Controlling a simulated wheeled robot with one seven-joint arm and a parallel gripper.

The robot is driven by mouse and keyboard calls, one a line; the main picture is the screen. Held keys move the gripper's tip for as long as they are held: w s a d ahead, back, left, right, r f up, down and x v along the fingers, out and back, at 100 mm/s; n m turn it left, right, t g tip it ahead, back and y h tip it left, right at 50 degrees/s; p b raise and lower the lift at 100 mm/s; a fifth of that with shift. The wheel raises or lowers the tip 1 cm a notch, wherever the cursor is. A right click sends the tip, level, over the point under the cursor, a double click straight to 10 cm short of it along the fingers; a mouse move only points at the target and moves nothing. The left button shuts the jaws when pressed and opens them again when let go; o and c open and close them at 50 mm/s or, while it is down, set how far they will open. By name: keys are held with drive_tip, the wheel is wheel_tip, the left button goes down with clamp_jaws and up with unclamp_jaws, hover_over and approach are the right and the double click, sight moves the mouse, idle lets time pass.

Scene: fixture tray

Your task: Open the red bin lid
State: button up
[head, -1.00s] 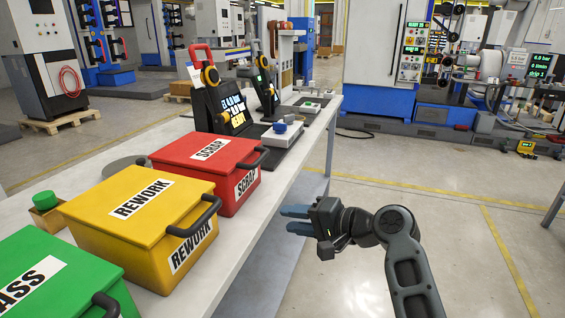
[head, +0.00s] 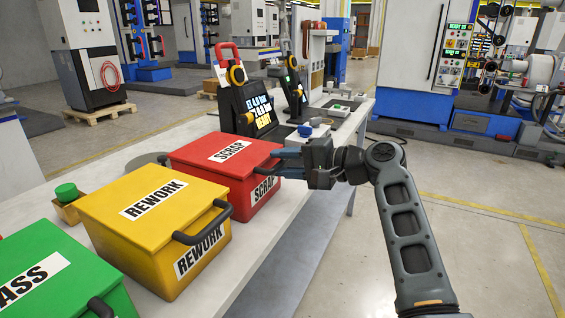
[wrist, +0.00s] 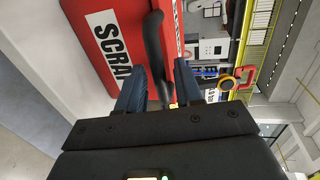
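The red bin (head: 222,163) marked SCRAP stands on the bench with its lid shut. My gripper (head: 283,158) is at the bin's front right edge, where the lid's dark handle is mostly hidden behind the fingers in the head view. In the wrist view the red lid (wrist: 100,65) fills the upper left, and the dark handle (wrist: 154,45) runs down between the two blue fingers of my gripper (wrist: 160,85). The fingers are apart, with a visible gap beside the handle. Whether either finger touches the handle I cannot tell.
A yellow REWORK bin (head: 150,205) and a green bin (head: 60,270) stand nearer on the same bench (head: 285,215). A display stand (head: 255,110) and small fixtures (head: 310,130) are beyond the red bin. The floor right of the bench is open.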

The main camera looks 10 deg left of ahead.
drive_tip(key=shift+w+a+f, duration=0.1)
drive_tip(key=shift+a, duration=0.3)
drive_tip(key=shift+c, duration=0.4)
clamp_jaws()
